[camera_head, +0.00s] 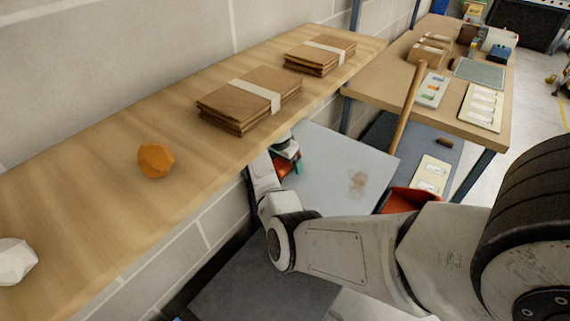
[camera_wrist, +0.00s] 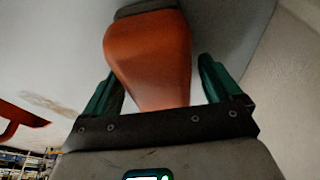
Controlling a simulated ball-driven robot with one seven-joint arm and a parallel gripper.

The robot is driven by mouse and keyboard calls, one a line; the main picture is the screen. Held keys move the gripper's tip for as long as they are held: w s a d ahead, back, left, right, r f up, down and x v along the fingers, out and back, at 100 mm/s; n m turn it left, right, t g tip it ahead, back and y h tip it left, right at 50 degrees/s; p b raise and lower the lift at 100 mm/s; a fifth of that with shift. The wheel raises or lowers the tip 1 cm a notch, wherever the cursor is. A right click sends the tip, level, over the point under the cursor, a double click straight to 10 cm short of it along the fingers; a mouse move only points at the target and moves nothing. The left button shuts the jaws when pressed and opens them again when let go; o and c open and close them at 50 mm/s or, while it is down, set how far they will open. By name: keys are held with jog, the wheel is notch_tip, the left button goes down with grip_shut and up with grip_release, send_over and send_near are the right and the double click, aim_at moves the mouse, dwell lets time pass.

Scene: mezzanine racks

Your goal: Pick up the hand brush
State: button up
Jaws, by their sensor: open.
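The hand brush (camera_wrist: 148,58) appears in the wrist view as an orange, tapering piece with a dark grey end at the top. It lies between the two green fingers of my gripper (camera_wrist: 162,78). The fingers are open, with a gap on each side of the orange part, so it is not clasped. In the head view my gripper (camera_head: 289,160) is below the edge of the wooden shelf, over a light grey surface.
A red-orange dustpan (camera_head: 408,200) with a long wooden handle stands right of the grey surface (camera_head: 335,160). The wooden shelf (camera_head: 90,185) above bears an orange lump (camera_head: 155,160), a white lump (camera_head: 15,262) and cardboard stacks (camera_head: 240,103). A workbench (camera_head: 390,80) stands behind.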

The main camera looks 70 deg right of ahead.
jog(key=shift+f, duration=0.2)
dwell(0.5)
jog(key=c, duration=1.1)
jog(key=shift+r, duration=0.1)
jog(key=shift+r, duration=0.4)
notch_tip(320, 180, up, 2)
jog(key=shift+w+r+b, duration=0.1)
jog(key=shift+r+b, duration=0.15)
jog(key=shift+b, duration=0.2)
jog(key=shift+s+a+r, duration=0.15)
jog(key=shift+s, duration=0.5)
jog(key=s+a, duration=0.1)
jog(key=s, duration=0.4)
jog(key=s+a+b, duration=0.1)
jog(key=s, duration=0.5)
jog(key=s+a+b, duration=0.1)
jog(key=s+a, duration=0.1)
jog(key=s, duration=0.3)
jog(key=shift+s+r, duration=0.1)
jog(key=shift+s, duration=0.1)
